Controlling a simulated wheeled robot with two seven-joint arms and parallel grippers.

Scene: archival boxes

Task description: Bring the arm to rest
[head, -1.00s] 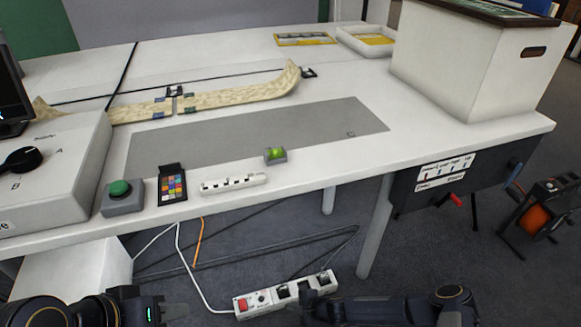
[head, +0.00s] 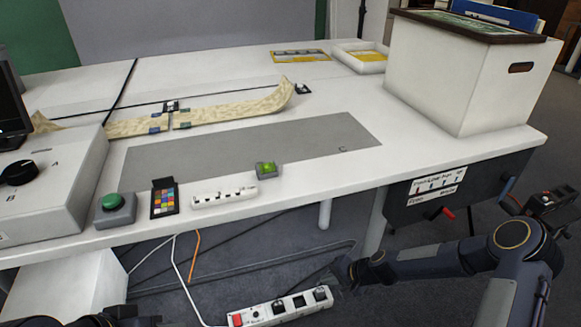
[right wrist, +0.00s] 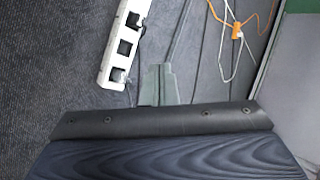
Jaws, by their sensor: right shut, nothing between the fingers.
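My right arm comes in from the right side of the head view, in front of the table and below its top. Its gripper (head: 332,280) is over the floor by the power strip (head: 275,308). In the right wrist view the two fingers (right wrist: 160,82) are together with nothing between them, and the power strip shows beside them at upper left (right wrist: 125,42). My left gripper (head: 145,321) shows only as a sliver at the bottom left edge of the head view; its fingers are cut off.
The white table (head: 290,200) holds a grey control box (head: 50,195), green button (head: 114,206), colour card (head: 164,198), green-lit switch (head: 266,170), and a long curled strip (head: 225,107). A white archival box (head: 455,75) stands at right. Cables lie on the floor below.

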